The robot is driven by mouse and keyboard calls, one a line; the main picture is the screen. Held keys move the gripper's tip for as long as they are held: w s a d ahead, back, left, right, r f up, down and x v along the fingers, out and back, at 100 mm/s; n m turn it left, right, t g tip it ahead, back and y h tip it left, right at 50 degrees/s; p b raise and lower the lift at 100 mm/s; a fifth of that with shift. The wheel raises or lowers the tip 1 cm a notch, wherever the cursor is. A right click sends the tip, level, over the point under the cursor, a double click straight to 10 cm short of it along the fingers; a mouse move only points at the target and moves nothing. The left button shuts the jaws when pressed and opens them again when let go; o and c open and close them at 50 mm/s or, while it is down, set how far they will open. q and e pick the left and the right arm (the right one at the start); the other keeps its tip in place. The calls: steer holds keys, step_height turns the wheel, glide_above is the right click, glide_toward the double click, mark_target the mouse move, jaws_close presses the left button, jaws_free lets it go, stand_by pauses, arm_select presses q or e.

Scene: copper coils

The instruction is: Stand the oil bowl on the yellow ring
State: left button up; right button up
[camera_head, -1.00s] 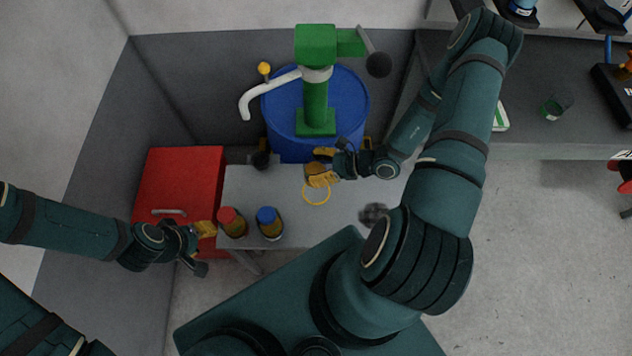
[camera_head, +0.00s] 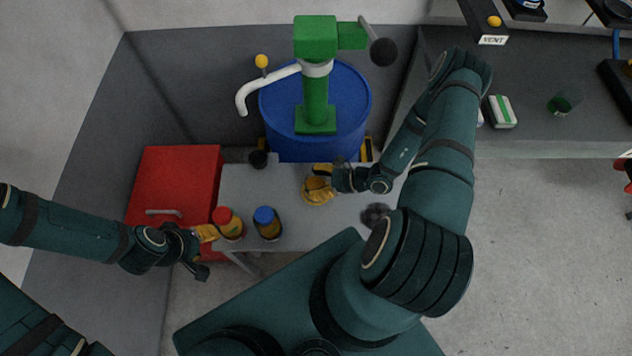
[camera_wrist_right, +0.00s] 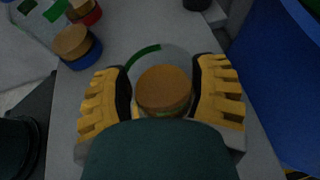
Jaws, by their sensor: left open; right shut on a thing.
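The oil bowl (camera_wrist_right: 163,88), amber-brown on top, sits between the two yellow fingers of my right gripper (camera_wrist_right: 161,98) in the right wrist view. In the head view my right gripper (camera_head: 319,184) is shut on it, over the spot on the grey table where the yellow ring lies. The fingers and bowl cover most of the ring, so I cannot tell whether the bowl touches it. My left gripper (camera_head: 203,252) is open and empty at the table's left front edge, close to the red-capped jar.
A red-capped jar (camera_head: 228,224) and a blue-capped jar (camera_head: 267,223) stand on the table's (camera_head: 240,185) left front. A blue drum (camera_head: 350,105) with a green pump (camera_head: 316,90) stands behind. A dark round thing (camera_head: 375,216) lies right. A red cabinet (camera_head: 180,180) is left.

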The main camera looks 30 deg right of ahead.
steer(key=shift+f, duration=0.15)
steer(key=o, duration=1.4)
steer(key=shift+c, duration=0.2)
steer(key=shift+s+d+r, duration=0.1)
steer(key=shift+d+r, duration=0.05)
steer(key=shift+r, duration=0.05)
steer(key=v, duration=1.1)
steer(key=shift+s+d+p, duration=0.2)
steer(key=shift+s+p, duration=0.05)
steer(key=shift+p, duration=0.15)
steer(key=shift+r, duration=0.1)
